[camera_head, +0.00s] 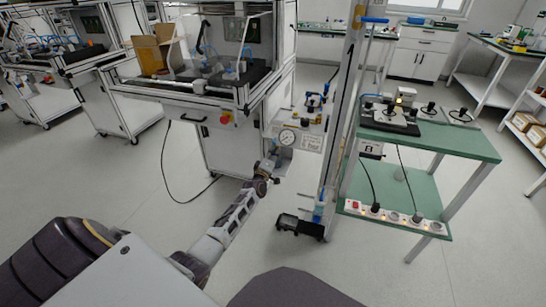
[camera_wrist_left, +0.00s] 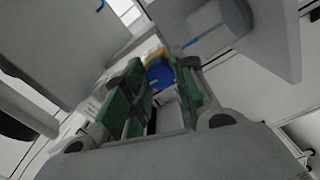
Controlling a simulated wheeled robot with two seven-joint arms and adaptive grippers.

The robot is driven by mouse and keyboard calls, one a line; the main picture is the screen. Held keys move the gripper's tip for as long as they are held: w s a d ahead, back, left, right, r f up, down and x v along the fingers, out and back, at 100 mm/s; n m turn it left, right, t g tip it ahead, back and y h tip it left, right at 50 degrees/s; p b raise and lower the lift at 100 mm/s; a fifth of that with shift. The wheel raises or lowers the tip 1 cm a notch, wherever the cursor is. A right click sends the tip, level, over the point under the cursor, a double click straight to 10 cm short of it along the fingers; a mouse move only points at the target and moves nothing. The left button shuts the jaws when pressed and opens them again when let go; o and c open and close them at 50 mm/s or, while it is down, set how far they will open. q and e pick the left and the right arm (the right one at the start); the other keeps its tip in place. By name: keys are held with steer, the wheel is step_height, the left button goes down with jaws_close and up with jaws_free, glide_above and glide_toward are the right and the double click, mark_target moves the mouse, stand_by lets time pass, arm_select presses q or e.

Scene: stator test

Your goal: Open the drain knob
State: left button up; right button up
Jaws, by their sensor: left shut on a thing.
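My left arm reaches forward from the lower left in the head view. Its gripper (camera_head: 266,172) is at the underside of the white gauge box (camera_head: 310,142), below the round gauge (camera_head: 287,137). In the left wrist view the green-padded fingers (camera_wrist_left: 159,88) are closed around a blue knob (camera_wrist_left: 157,72), which I take to be the drain knob. A yellow part (camera_wrist_left: 154,58) shows just beyond it. In the head view the knob is too small and hidden to make out, and its turn position cannot be told. My right gripper is not in view.
A framed workstation (camera_head: 200,95) stands behind and left of the gripper, with a black cable hanging to the floor. A green-topped table (camera_head: 450,145) with a power strip (camera_head: 395,217) stands right. The front floor is mostly clear.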

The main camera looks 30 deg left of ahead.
arm_select(q)
steer(key=shift+f, duration=0.1)
stand_by(0.4)
steer(key=o, duration=1)
steer(key=shift+o, duration=0.2)
steer(key=shift+s, duration=0.15)
steer(key=v, duration=1.1)
steer(key=shift+s+d, duration=0.2)
steer(key=shift+s, duration=0.15)
